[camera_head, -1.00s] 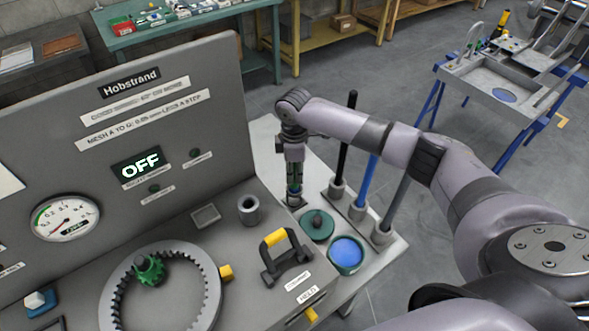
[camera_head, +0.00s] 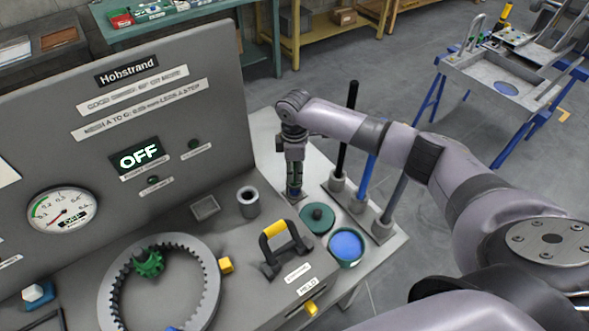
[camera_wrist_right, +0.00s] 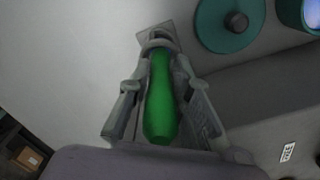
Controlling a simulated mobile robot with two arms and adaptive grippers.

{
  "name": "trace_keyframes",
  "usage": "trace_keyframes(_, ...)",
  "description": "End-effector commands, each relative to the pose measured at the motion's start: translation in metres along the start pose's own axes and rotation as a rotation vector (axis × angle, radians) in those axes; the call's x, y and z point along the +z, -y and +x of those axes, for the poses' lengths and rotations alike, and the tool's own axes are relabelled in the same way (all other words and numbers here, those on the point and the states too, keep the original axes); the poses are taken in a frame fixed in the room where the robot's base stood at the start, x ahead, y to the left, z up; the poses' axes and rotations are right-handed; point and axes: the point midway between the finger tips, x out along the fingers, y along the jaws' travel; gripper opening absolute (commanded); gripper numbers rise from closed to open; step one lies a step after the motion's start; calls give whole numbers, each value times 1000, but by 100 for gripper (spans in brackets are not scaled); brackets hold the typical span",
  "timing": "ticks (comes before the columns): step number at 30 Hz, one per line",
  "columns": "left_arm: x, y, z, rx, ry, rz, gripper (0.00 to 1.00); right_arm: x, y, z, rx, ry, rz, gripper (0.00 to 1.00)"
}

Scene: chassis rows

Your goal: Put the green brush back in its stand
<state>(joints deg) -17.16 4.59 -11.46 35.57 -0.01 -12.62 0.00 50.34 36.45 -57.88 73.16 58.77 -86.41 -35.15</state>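The green brush (camera_wrist_right: 161,105) stands between the fingers of my right gripper (camera_wrist_right: 160,68) in the right wrist view, its thick end toward the palm. The fingers close in on its narrower part and appear to grip it. In the head view my right gripper (camera_head: 294,180) points straight down at the bench's back edge, and only a little green shows between the fingers. Below it is a small grey square base (camera_head: 295,197), which seems to be the stand; it also shows in the right wrist view (camera_wrist_right: 170,29). Whether the brush's lower end is inside it is hidden. My left gripper is out of view.
Right of the gripper stand a green lidded pot (camera_head: 317,219), a pot with blue contents (camera_head: 346,246) and tall black, blue and grey rods in holders. A yellow-topped handle (camera_head: 275,228), grey cup (camera_head: 248,201) and toothed ring (camera_head: 108,293) lie nearer. The panel (camera_head: 60,110) rises left.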

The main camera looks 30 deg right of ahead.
Motion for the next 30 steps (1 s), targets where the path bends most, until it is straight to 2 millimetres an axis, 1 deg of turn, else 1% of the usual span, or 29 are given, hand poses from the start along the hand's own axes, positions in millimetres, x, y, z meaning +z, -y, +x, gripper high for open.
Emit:
trace_keyframes(1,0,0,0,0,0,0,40,0,0,0,0,0,0,24)
trace_keyframes(9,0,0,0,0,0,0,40,0,0,0,0,0,0,40)
trace_keyframes(17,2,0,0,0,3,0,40,0,0,0,0,0,0,40)
trace_keyframes(20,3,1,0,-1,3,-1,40,0,0,-6,1,-1,0,40)
trace_keyframes(23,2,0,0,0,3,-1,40,0,-1,-18,2,-1,-1,40)
trace_keyframes(30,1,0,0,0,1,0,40,-1,-1,-70,4,-3,-1,40)
